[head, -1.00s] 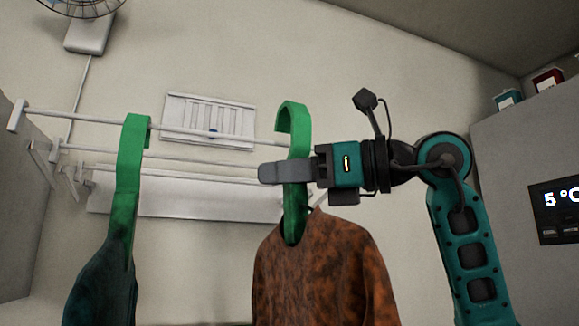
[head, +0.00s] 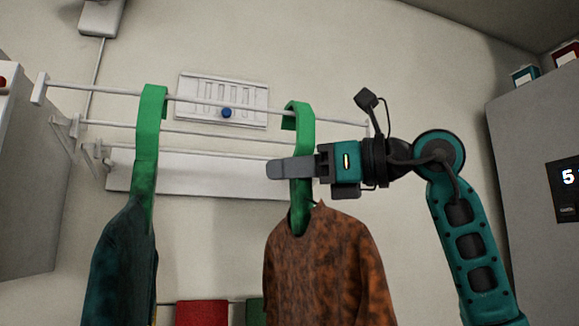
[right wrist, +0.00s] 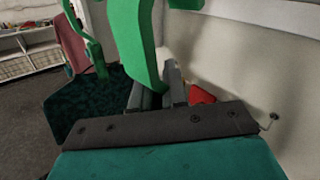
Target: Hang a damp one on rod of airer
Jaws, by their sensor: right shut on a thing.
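My right gripper (head: 291,168) is shut on the stem of a green hanger (head: 300,185) carrying a mottled brown-orange garment (head: 325,262). The hook's top is slightly above the airer's front rod (head: 225,103) and its tip reaches below it. I cannot tell whether the hook bears on the rod. Another green hanger (head: 147,150) with a dark teal garment (head: 122,265) hangs on that rod at the left. In the right wrist view, the held hanger (right wrist: 140,45) passes between my fingers, and the teal garment (right wrist: 110,95) is beyond. My left gripper is out of view.
The airer (head: 190,175) is on the wall, with more rods behind the front one. A vent panel (head: 222,102) is behind it. A grey cabinet (head: 540,150) stands at the right and a pale one (head: 30,175) at the left.

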